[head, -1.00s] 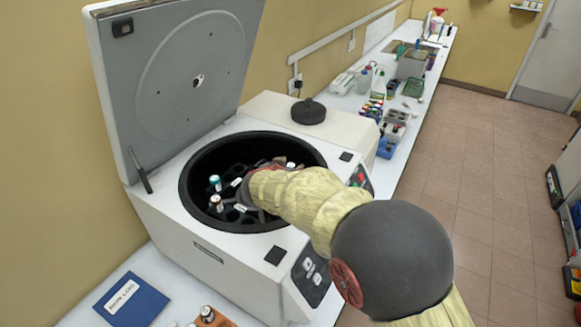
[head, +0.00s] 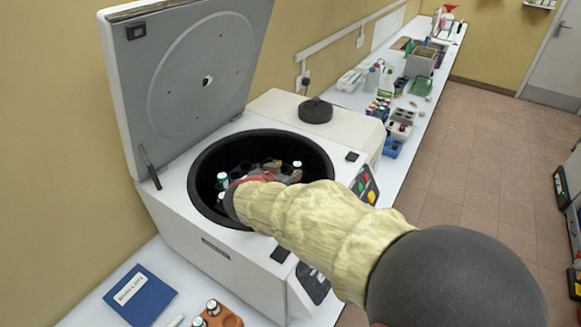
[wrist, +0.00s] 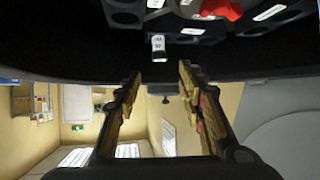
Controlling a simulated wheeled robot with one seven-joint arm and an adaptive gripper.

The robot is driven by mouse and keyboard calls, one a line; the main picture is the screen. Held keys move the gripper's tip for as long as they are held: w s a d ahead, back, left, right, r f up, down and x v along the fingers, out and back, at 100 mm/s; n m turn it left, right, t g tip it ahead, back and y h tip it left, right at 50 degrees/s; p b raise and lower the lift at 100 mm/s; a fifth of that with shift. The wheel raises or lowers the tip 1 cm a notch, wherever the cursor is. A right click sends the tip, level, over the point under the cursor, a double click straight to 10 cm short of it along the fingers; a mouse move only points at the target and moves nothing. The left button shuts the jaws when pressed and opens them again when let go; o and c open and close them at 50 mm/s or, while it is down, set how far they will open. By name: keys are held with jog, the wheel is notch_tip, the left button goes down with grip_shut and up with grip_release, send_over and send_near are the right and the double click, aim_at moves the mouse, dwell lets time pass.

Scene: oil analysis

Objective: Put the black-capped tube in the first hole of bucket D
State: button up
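The centrifuge bowl (head: 207,165) is open, with a dark rotor (head: 240,152) and its buckets inside. My gripper (wrist: 158,78) is in the bowl, largely hidden by my arm in the head view. In the wrist view its fingers are apart with nothing between them. A labelled white tube (wrist: 158,46) stands in a dark bucket just beyond the fingertips. I cannot make out which tube is black-capped or which bucket is D.
The raised lid (head: 190,80) stands behind the bowl. An orange rack (head: 228,318) with tubes and a blue booklet (head: 140,296) lie on the bench in front. A red part (wrist: 222,8) shows in the wrist view.

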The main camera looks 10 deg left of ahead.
jog(key=shift+s+r, duration=0.15)
jog(key=shift+s, duration=0.15)
jog(key=w+d+r+t+y, duration=0.1)
jog(key=w+d+r+y, duration=0.15)
jog(key=r, duration=0.65)
jog(key=s+d+r+n+g+y, duration=0.1)
jog(key=s+d+r+n+y, duration=0.25)
jog(key=s+d+r, duration=0.35)
jog(key=s+d+f+m+g+h, duration=0.1)
jog(key=s+d+f, duration=0.4)
jog(key=s+d, duration=0.8)
jog(key=s+d+f+m+g+h, duration=0.1)
jog(key=s+d+f+g+h, duration=0.2)
jog(key=s+d, duration=1)
notch_tip(320, 180, down, 3)
jog(key=g, duration=0.2)
jog(key=shift+s+g+h, duration=0.3)
jog(key=shift+s+h, duration=0.05)
jog(key=shift+h, duration=0.05)
